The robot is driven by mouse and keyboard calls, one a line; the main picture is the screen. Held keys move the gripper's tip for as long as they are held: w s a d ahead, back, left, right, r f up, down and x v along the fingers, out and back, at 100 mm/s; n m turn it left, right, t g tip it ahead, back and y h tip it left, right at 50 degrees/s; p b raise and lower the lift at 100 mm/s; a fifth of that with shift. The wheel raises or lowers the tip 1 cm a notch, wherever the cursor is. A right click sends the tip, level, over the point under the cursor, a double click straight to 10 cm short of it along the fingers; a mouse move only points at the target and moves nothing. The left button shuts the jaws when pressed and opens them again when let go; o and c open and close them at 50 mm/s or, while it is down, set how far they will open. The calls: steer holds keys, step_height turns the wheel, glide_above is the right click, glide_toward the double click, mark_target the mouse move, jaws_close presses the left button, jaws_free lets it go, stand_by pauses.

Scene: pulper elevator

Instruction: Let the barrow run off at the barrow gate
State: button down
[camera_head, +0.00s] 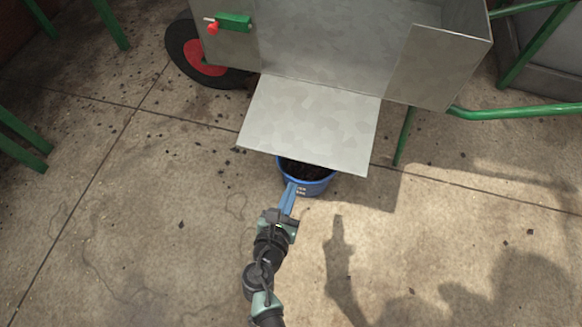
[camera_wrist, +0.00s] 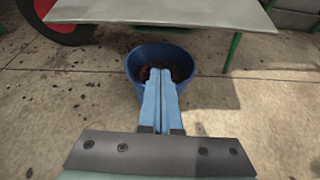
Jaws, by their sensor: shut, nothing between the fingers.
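The barrow (camera_head: 330,45) is a grey metal box with a red-hubbed wheel (camera_head: 205,58) at left and green legs and handles. Its front gate (camera_head: 310,125) hangs folded out and down as a flat flap; the flap's edge also shows in the wrist view (camera_wrist: 165,12). A green latch with a red knob (camera_head: 213,27) sits on the front panel at the upper left. A blue bucket (camera_head: 318,186) with dark stuff in it stands on the floor, partly under the flap; it also shows in the wrist view (camera_wrist: 133,68). My gripper (camera_head: 292,188) is shut and empty, in front of the bucket's near rim.
Green metal legs (camera_head: 22,140) stand at the left edge. A green handle bar (camera_head: 515,112) reaches out at the right. Dark crumbs lie scattered on the concrete floor (camera_head: 130,240), which is otherwise clear in front.

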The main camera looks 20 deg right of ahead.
steer(key=s+f+b+x, duration=0.1)
steer(key=f+b+x, duration=0.1)
steer(key=b+x, duration=0.6)
steer(key=shift+w+d+r+p, duration=0.15)
steer(key=shift+w+r+p, duration=0.2)
steer(key=shift+r+p, duration=0.3)
steer(key=shift+w+d+r+p, duration=0.15)
steer(key=shift+w+r+p, duration=0.2)
steer(key=shift+r+p, duration=0.25)
steer(key=shift+w+d+r+p, duration=0.15)
steer(key=shift+w+r+p, duration=0.3)
steer(key=shift+r, duration=0.35)
steer(key=r+p, duration=0.1)
steer(key=p, duration=0.2)
steer(key=shift+s+a+r, duration=0.1)
steer(key=shift+s, duration=0.1)
